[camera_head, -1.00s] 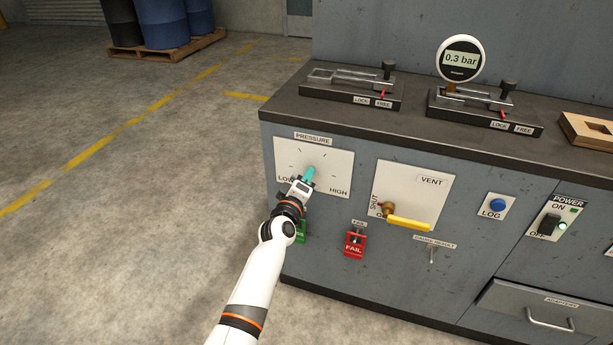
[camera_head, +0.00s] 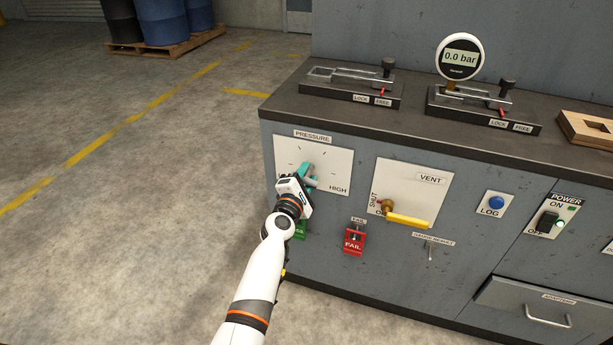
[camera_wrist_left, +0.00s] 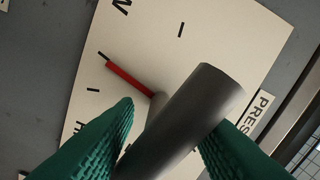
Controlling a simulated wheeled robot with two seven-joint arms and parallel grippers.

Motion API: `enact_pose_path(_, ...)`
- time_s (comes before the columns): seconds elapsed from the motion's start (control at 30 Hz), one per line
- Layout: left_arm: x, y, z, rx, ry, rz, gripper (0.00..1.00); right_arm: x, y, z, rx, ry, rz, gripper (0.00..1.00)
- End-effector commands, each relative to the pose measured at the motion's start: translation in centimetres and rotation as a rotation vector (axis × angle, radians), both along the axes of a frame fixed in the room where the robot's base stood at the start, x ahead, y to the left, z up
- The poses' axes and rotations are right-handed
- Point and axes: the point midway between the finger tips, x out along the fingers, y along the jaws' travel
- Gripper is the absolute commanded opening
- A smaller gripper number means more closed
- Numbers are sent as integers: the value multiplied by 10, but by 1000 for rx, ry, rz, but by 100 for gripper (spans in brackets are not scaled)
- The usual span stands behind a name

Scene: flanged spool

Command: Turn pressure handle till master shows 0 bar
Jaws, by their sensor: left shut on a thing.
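The master gauge (camera_head: 460,57) is a round digital dial on the right clamp stand, and its display reads 0.0 bar. The white PRESSURE panel (camera_head: 338,162) is on the cabinet front at the left. My left gripper (camera_head: 308,172) is at this panel, covering its LOW label. In the left wrist view, the thick grey pressure handle (camera_wrist_left: 195,110) lies between the green fingers of my left gripper (camera_wrist_left: 168,120), which is shut on it. A red pointer (camera_wrist_left: 128,78) at the handle's base points close to a tick mark. My right gripper is out of view.
To the right are the VENT panel with a yellow lever (camera_head: 408,220), a blue LOG button (camera_head: 496,203) and the POWER switch (camera_head: 548,222). A red FAIL tag (camera_head: 354,242) is below. An empty clamp stand (camera_head: 350,84) is on top.

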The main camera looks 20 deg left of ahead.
Motion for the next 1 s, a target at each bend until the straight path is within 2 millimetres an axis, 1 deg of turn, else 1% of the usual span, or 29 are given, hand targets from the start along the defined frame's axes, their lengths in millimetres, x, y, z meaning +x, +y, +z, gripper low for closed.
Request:
enact_pose_path(0.03, 0, 0, 0, -40, 2, 1, 16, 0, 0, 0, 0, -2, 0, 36)
enact_pose_path(0.1, 0, 0, -1, -66, 4, 1, 16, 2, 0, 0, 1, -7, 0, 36)
enact_pose_path(0.3, 0, 0, 0, -114, 4, 0, 18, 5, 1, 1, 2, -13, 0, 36)
enact_pose_path(0.77, 0, -1, 0, -127, 4, 0, 18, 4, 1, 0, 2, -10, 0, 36)
enact_pose_path(0.8, 0, 0, 0, -126, 4, 0, 46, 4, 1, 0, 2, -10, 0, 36)
enact_pose_path(0.9, 0, 0, 0, -122, 4, 0, 62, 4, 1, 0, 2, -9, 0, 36)
enact_pose_path(1.0, 0, 0, 0, -119, 4, 0, 62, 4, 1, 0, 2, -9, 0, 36)
